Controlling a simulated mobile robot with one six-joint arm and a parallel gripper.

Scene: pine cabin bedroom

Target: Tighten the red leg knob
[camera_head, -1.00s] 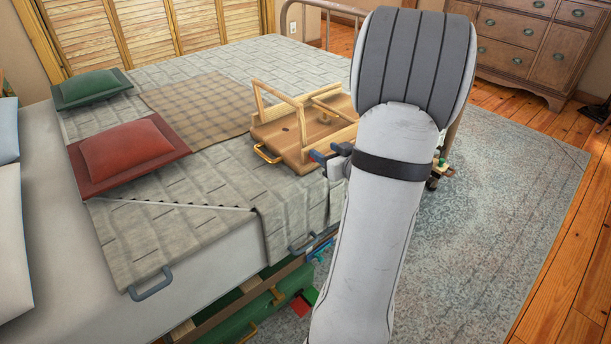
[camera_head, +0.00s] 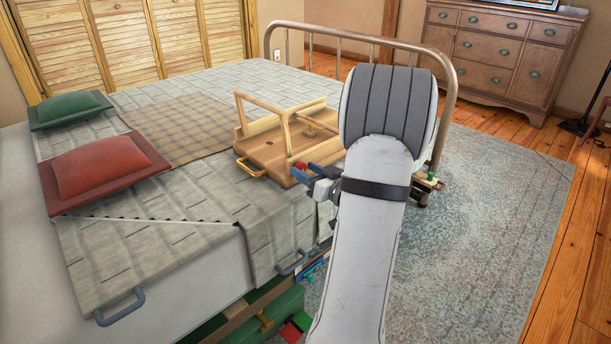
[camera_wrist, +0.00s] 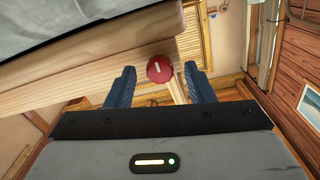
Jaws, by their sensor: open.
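The red leg knob (camera_wrist: 159,68) has a white mark on its face and shows between my gripper's blue fingers in the wrist view. In the head view the red knob (camera_head: 300,166) is a small spot beside the fingers, at the near end of the wooden bed tray (camera_head: 268,155). The tray lies on the bed with wooden leg frames raised above its board. My gripper (camera_wrist: 159,75) is open, one finger on each side of the knob, with visible gaps. I cannot tell how deep the fingertips reach around it. My forearm hides the tray's right side in the head view.
The bed (camera_head: 185,290) carries a red cushion (camera_head: 100,168), a green cushion (camera_head: 68,108) and a plaid blanket (camera_head: 180,130). A metal bed rail (camera_head: 455,90) stands behind my arm. Open rug (camera_head: 490,210) lies to the right, with a dresser (camera_head: 490,55) beyond.

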